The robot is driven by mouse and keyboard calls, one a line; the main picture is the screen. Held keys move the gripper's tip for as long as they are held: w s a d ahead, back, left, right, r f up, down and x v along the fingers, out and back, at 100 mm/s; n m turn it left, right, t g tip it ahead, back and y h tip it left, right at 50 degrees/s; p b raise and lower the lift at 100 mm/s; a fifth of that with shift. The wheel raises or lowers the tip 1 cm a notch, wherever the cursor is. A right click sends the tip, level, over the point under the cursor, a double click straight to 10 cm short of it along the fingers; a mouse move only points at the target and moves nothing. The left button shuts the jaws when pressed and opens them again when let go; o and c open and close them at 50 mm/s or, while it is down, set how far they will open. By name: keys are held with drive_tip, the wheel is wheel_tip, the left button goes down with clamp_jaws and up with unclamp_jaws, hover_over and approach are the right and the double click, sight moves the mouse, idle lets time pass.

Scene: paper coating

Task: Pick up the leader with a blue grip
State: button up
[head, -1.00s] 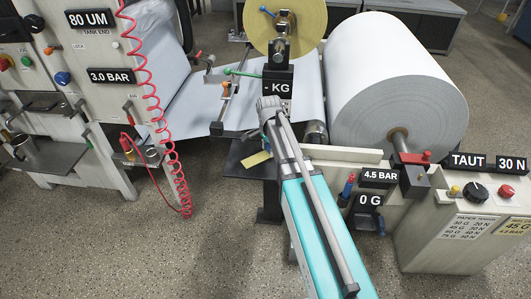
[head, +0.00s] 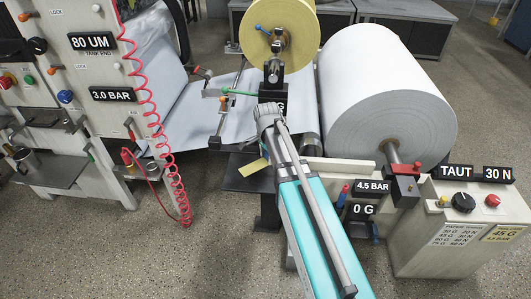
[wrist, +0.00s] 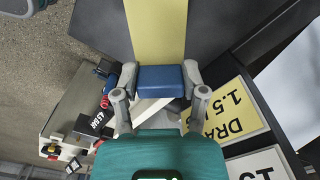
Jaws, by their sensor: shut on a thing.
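In the wrist view the leader is a yellow strip (wrist: 155,28) with a blue grip (wrist: 162,80) at its near end. My gripper (wrist: 160,80) is shut on the blue grip, with one finger against each of its sides. The yellow strip runs from the grip to the top edge of the picture. In the head view a small piece of yellow strip (head: 254,167) shows just left of my arm. My arm hides the blue grip and my fingertips there.
A large white paper roll (head: 392,115) stands right of my arm, and a yellow roll (head: 280,28) stands beyond it. A control box (head: 450,235) stands at the right. A red coiled hose (head: 143,85) hangs from the machine at the left. Floor is clear at front left.

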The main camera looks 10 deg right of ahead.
drive_tip(key=s+r+p, duration=0.6)
drive_tip(key=s+r, duration=0.1)
drive_tip(key=s, duration=0.4)
drive_tip(key=shift+s, duration=0.25)
drive_tip(key=shift+r, duration=0.15)
idle(0.8)
wheel_tip(320, 180, up, 16)
drive_tip(key=p, duration=1.6)
drive_tip(key=shift+a, duration=0.15)
